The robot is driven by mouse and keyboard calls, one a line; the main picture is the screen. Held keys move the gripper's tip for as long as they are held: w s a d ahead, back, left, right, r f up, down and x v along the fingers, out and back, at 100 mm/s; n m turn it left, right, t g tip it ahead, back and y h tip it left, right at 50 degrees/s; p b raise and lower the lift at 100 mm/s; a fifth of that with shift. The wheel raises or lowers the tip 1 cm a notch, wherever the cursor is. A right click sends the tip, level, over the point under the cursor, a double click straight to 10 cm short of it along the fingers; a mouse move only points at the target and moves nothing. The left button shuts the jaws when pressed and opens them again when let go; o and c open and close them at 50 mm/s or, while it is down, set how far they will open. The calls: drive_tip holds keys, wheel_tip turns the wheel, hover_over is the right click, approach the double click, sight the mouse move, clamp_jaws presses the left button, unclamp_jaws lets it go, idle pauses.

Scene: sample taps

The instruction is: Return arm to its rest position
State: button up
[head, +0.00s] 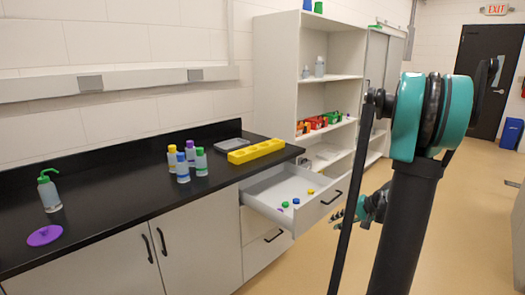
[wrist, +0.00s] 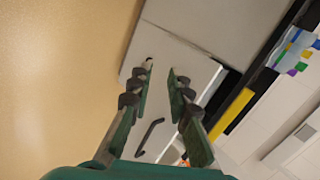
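My arm (head: 402,225) stands in the right half of the head view, its dark link and teal joint in front of the shelves and floor. My gripper (head: 345,213) shows only partly behind the arm, beside the open drawer's front. In the wrist view my gripper (wrist: 160,78) has its two green fingers apart, with nothing between them. A white cabinet front with a black handle (wrist: 149,137) lies beyond the fingers.
An open drawer (head: 324,207) holds several small caps and juts out near my gripper. Several capped bottles (head: 183,170), a yellow rack (head: 256,151), a wash bottle (head: 49,192) and a purple disc (head: 45,236) are on the black counter. Floor (head: 455,220) at right is clear.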

drive_tip(key=s+a+f+n+h, duration=0.2)
drive_tip(key=s+a+n+h, duration=0.1)
drive_tip(key=s, duration=0.8)
drive_tip(key=s+a+f+n+g+h, duration=0.1)
drive_tip(key=s+a+n+h, duration=0.2)
drive_tip(key=s+a, duration=0.3)
drive_tip(key=s+h, duration=0.1)
drive_tip(key=s, duration=0.4)
drive_tip(key=shift+f, duration=0.4)
